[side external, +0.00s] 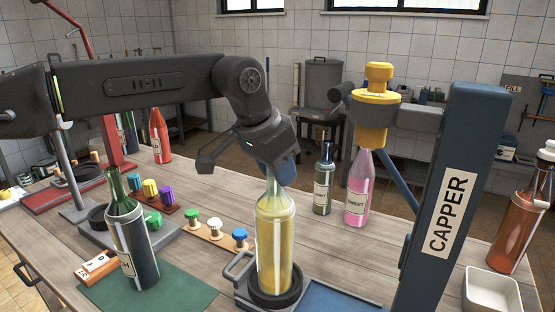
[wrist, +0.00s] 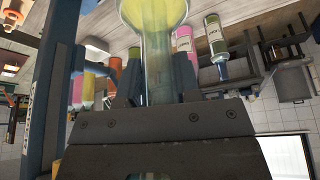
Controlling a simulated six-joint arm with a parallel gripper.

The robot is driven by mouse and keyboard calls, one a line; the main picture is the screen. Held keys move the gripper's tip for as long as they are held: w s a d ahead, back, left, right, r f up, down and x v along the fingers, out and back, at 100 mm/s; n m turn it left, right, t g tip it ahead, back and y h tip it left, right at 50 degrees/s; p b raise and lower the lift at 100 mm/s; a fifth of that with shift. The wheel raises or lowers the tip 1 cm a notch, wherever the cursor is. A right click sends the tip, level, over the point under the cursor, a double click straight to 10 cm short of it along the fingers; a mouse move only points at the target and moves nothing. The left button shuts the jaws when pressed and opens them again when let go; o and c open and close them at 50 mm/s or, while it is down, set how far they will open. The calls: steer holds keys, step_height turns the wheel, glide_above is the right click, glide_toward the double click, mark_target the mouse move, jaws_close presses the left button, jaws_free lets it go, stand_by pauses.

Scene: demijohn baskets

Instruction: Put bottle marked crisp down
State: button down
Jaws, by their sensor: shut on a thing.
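My gripper (side external: 279,174) is shut on the neck of a yellow bottle (side external: 275,235). The bottle is upright, with its base inside the black ring of a grey holder (side external: 241,291) at the front of the table. Whether its base rests on the holder floor I cannot tell. In the wrist view my gripper (wrist: 158,84) has a finger on each side of the neck, and the yellow body (wrist: 155,14) is at the top. No label shows on this bottle, and I cannot read the word crisp on any bottle.
The blue CAPPER column (side external: 445,205) stands close on the right. Behind are a pink SWEET bottle (side external: 357,190) and a green bottle (side external: 323,180). Coloured stoppers on a board (side external: 210,236) lie between.

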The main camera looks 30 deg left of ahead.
steer(key=shift+r, duration=0.1)
steer(key=c, duration=0.8)
jaws_free()
steer(key=shift+f, duration=0.25)
steer(key=shift+r, duration=0.1)
steer(key=v, duration=1.2)
steer(key=s+a+n, duration=0.1)
steer(key=s+a, duration=0.4)
steer(key=a, duration=0.2)
steer(key=s+a+f+n, duration=0.1)
steer(key=s+a+f, duration=0.2)
steer(key=s+f, duration=0.3)
steer(key=s+a+f+n+t+y, duration=0.1)
steer(key=s+a+f, duration=0.3)
steer(key=s+f, duration=0.2)
steer(key=s+a+f+n, duration=0.1)
steer(key=s+a+f, duration=0.2)
steer(key=s+f, duration=0.3)
steer(key=shift+a+f+y, duration=0.2)
steer(key=shift+a+y, duration=0.15)
steer(key=shift+y, duration=0.05)
